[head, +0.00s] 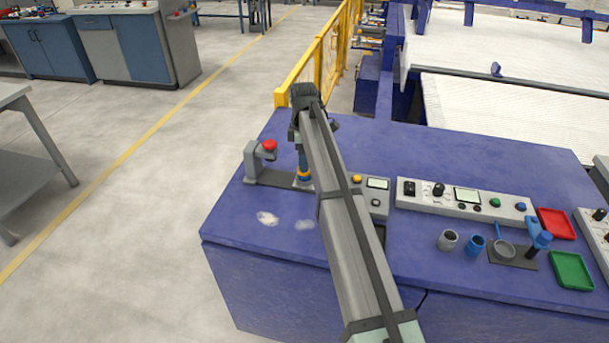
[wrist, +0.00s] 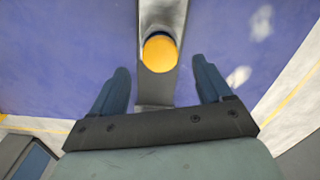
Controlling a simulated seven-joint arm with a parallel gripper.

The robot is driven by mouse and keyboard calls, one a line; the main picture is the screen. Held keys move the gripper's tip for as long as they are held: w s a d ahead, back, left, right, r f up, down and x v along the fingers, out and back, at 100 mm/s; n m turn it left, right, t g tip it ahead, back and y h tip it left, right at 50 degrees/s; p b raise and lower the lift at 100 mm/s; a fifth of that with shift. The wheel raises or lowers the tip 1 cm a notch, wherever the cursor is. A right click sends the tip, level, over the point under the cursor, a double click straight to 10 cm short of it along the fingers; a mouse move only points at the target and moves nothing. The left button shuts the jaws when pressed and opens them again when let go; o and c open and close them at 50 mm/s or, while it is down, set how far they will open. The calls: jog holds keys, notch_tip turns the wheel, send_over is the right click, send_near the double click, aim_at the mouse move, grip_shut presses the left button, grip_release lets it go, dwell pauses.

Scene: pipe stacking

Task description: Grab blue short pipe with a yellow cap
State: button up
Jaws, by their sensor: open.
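A short pipe with a yellow cap (wrist: 160,54) stands on a grey strip in the wrist view; only a thin blue edge shows around the cap. In the head view its yellow part (head: 303,174) shows low beside my arm, partly hidden. My gripper (wrist: 160,66) is open, with one dark blue finger on each side of the cap and a gap on both sides. In the head view my gripper (head: 303,154) points down over the pipe, and its fingers are mostly hidden by the arm.
A grey stand with a red knob (head: 269,146) is left of the pipe on the same base plate. Control panels (head: 467,202), small grey and blue cups (head: 475,245), a red tray (head: 556,224) and a green tray (head: 572,271) are to the right. The front left tabletop is clear.

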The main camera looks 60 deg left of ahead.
aim_at(304, 174)
jog(key=shift+f, duration=1.75)
jog(key=c, duration=1.1)
jog(key=shift+r, duration=0.1)
jog(key=shift+c, duration=0.2)
